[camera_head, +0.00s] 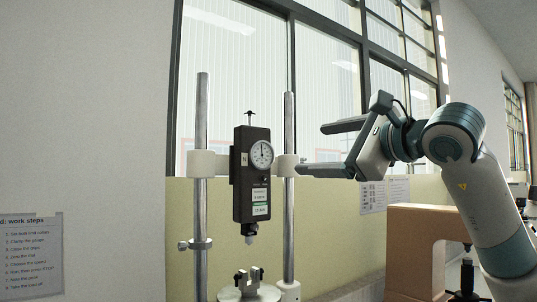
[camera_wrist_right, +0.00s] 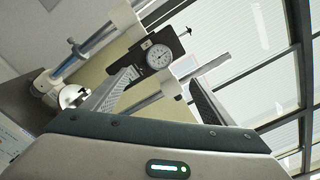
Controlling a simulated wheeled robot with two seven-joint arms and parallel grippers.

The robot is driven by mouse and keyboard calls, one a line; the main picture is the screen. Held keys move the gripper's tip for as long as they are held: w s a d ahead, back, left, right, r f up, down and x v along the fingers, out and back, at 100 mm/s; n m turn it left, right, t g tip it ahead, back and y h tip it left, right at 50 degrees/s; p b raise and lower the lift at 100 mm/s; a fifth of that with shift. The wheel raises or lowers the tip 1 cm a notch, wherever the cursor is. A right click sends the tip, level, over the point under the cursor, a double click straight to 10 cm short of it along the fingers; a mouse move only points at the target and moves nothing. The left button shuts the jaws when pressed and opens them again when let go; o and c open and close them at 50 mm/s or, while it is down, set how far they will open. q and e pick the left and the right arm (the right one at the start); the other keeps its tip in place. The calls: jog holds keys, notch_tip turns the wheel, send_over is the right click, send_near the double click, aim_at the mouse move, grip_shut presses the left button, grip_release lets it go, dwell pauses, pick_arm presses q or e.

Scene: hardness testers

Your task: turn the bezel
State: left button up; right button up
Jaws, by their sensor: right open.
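The round white dial with its bezel (camera_head: 262,154) sits on the front of a dark gauge body (camera_head: 242,200), which is clamped upright on a two-column stand (camera_head: 201,130). In the right wrist view the dial (camera_wrist_right: 158,57) shows ahead, between the two finger directions. My right gripper (camera_head: 316,149) is open and empty. It is to the right of the dial and apart from it, with its fingers pointing left toward it. Both fingers also show in the right wrist view (camera_wrist_right: 162,80). My left gripper is not in view.
The right column (camera_head: 289,240) stands between the gauge body and my right gripper. A small clamp (camera_head: 249,277) stands on the base below the gauge. A brown block-shaped frame (camera_head: 415,215) stands at the lower right. A work-steps sheet (camera_head: 32,255) hangs at the left.

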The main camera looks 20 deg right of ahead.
aim_at(262, 154)
jog(key=shift+w+a, duration=0.1)
jog(key=shift+w, duration=0.05)
jog(key=p+x, duration=0.8)
jog(key=x, duration=0.8)
jog(key=shift+w+a, duration=0.15)
jog(key=shift+w, duration=0.35)
jog(key=shift+c, duration=0.3)
